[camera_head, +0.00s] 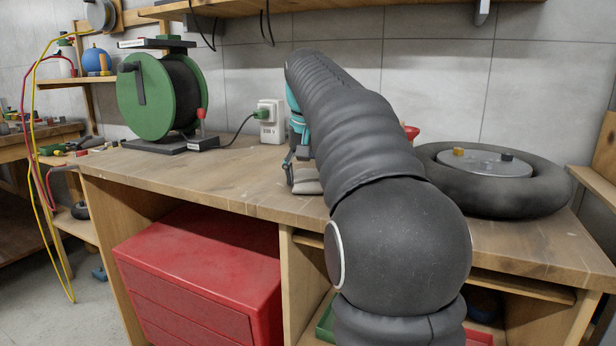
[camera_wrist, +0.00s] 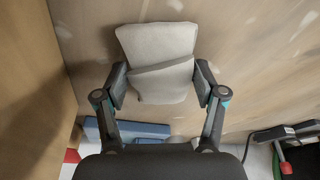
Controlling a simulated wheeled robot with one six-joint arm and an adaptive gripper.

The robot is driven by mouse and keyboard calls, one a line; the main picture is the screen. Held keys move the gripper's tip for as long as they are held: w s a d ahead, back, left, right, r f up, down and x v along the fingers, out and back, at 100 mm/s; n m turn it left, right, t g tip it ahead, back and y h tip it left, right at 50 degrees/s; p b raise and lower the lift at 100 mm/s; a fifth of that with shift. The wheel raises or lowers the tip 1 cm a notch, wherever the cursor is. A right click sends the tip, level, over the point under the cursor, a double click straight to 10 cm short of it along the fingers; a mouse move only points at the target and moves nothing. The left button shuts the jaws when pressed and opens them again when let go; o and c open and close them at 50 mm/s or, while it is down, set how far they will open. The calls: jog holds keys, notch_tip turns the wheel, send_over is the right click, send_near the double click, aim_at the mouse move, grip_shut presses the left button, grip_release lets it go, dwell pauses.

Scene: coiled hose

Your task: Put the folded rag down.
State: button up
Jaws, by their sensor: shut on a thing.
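The folded rag (camera_wrist: 157,45) is pale grey and fills the upper middle of the wrist view. My gripper (camera_wrist: 160,84) is shut on it, with one finger against each side. In the head view the rag (camera_head: 306,182) shows low over the wooden workbench (camera_head: 215,178), left of my arm. My gripper (camera_head: 297,157) is partly hidden there behind my arm. I cannot tell whether the rag's underside touches the bench top.
A green hose reel (camera_head: 147,97) stands on the bench at left, a white socket box (camera_head: 270,122) behind. A black tyre-like ring (camera_head: 490,196) lies at right. A red drawer cabinet (camera_head: 203,285) is below. Bare bench top lies between reel and rag.

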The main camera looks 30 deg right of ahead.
jog(key=shift+f, duration=0.1)
jog(key=o, duration=1)
jog(key=p+v, duration=0.1)
jog(key=v, duration=1.1)
